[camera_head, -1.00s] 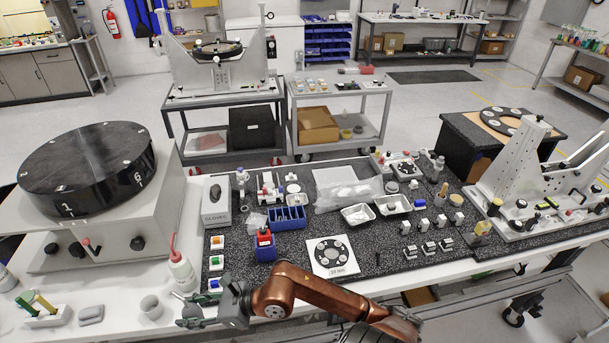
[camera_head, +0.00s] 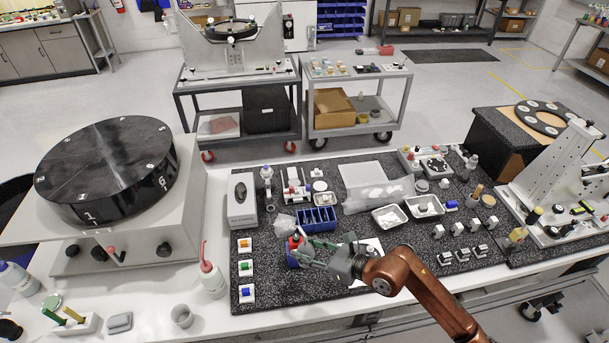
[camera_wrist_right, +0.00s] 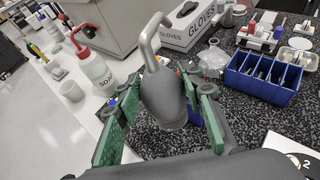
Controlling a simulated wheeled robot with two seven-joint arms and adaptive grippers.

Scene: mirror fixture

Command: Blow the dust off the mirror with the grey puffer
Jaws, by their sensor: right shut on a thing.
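The grey puffer (camera_wrist_right: 165,97) shows large in the right wrist view, a dark rounded bulb with a bent light-grey nozzle pointing up and away. My right gripper (camera_head: 312,250) has its green fingers on both sides of the bulb and is shut on it. In the head view it is over the mat by the blue box, where the puffer is hard to make out. A round, dark-rimmed piece (camera_head: 230,31) sits in the fixture on the back cart; I cannot tell whether it is the mirror. Dust is too small to see. My left gripper is out of view.
Near the right gripper are a blue divided bin (camera_head: 316,220), a soap bottle (camera_head: 212,279) with a red spout and a gloves box (camera_head: 242,201). A large black disc (camera_head: 105,170) stands at left. White trays (camera_head: 389,217) and small blocks lie to the right.

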